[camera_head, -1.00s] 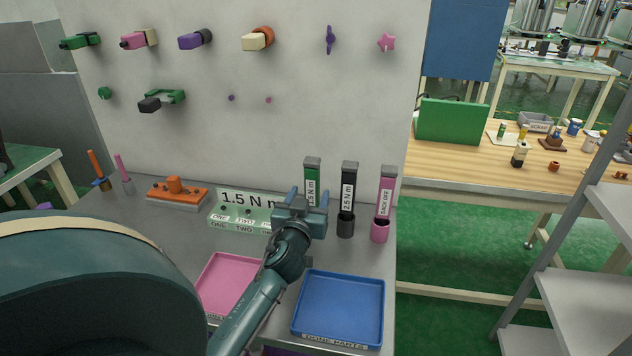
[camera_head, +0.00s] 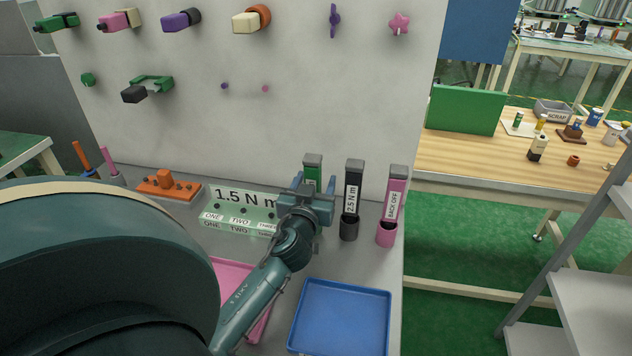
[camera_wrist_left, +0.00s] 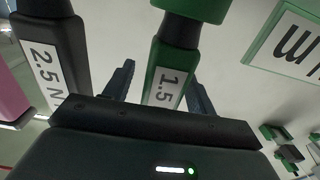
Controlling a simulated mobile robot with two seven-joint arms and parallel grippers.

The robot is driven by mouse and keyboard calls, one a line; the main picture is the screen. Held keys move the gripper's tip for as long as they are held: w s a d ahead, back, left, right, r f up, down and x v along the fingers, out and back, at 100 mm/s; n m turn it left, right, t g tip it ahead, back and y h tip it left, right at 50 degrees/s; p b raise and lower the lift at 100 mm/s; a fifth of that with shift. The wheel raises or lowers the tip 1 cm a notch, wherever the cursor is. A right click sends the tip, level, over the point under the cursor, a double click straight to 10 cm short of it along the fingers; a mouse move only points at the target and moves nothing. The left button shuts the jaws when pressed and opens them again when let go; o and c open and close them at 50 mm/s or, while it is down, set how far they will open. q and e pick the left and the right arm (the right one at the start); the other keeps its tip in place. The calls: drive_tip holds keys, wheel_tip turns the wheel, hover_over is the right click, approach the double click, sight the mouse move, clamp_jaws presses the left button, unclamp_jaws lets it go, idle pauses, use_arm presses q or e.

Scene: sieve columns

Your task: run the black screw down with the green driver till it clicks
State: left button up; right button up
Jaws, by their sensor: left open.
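The green driver (camera_head: 313,170) stands upright, with a dark grey end on top. Its 1.5 label and green body (camera_wrist_left: 168,82) fill the middle of the left wrist view. My left gripper (camera_head: 314,187) is open in front of it and hides its lower part in the head view. In the wrist view the two dark fingers lie on either side of the driver, apart from it as far as I can see. I cannot single out the black screw; small dark dots show on the light green 1.5 N m board (camera_head: 230,197). My right gripper is not in view.
A black 2.5 N m driver (camera_head: 352,190) and a pink BACK OFF driver (camera_head: 395,195) stand close to the right. An orange block (camera_head: 168,187) with dark pegs sits at left. A blue tray (camera_head: 340,320) and a partly hidden pink tray (camera_head: 232,268) lie in front.

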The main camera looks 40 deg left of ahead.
use_arm(q)
drive_tip(key=shift+r, duration=0.1)
clamp_jaws()
idle(0.6)
